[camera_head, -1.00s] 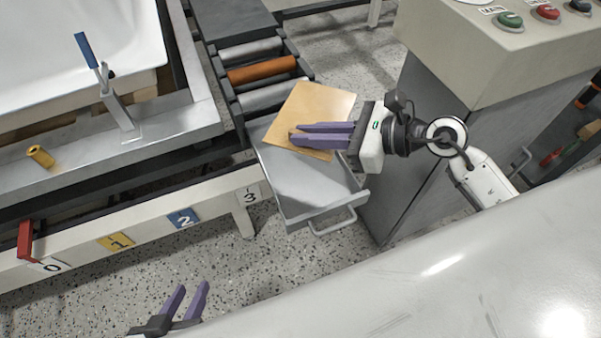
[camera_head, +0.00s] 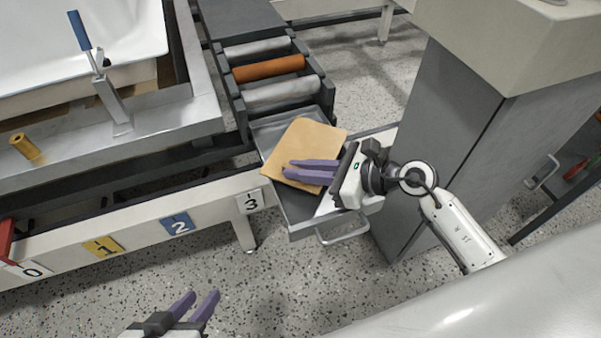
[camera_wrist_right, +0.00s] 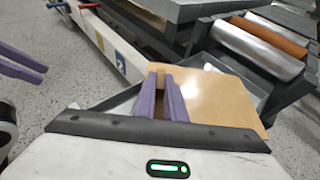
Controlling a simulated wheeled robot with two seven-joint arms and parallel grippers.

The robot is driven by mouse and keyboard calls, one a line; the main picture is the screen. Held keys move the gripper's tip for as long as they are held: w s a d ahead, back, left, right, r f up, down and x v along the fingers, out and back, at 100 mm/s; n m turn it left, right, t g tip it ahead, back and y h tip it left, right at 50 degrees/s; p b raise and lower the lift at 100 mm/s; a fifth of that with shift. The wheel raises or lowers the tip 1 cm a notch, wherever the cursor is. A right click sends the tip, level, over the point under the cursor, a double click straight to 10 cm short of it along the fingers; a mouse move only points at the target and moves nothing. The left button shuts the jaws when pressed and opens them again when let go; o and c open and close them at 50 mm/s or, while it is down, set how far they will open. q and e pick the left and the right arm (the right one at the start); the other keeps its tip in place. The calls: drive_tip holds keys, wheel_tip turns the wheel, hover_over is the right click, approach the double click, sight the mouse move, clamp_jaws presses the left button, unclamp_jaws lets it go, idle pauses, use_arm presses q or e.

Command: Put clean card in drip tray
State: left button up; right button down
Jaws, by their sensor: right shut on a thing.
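The tan card (camera_head: 305,142) is in my right gripper (camera_head: 288,168), at or just above the drip tray (camera_head: 268,128). The drip tray is a grey metal drawer pulled out beneath the rollers, with a handle at its front. The right wrist view shows the card (camera_wrist_right: 213,98) between and beyond the purple fingers of my right gripper (camera_wrist_right: 163,78), over the tray. Whether the card touches the tray floor I cannot tell. My left gripper (camera_head: 200,300) is at the bottom of the head view, fingers apart, empty.
Rollers (camera_head: 270,68), one of them orange, lie behind the tray. A grey cabinet (camera_head: 440,140) stands close on the right. A bench with number plates (camera_head: 175,224) and a white tub (camera_head: 40,60) are on the left. Speckled floor is clear in front.

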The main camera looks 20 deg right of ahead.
drive_tip(key=shift+f, duration=0.15)
drive_tip(key=shift+f+b, duration=0.3)
drive_tip(key=shift+f, duration=0.25)
drive_tip(key=c, duration=1.8)
unclamp_jaws()
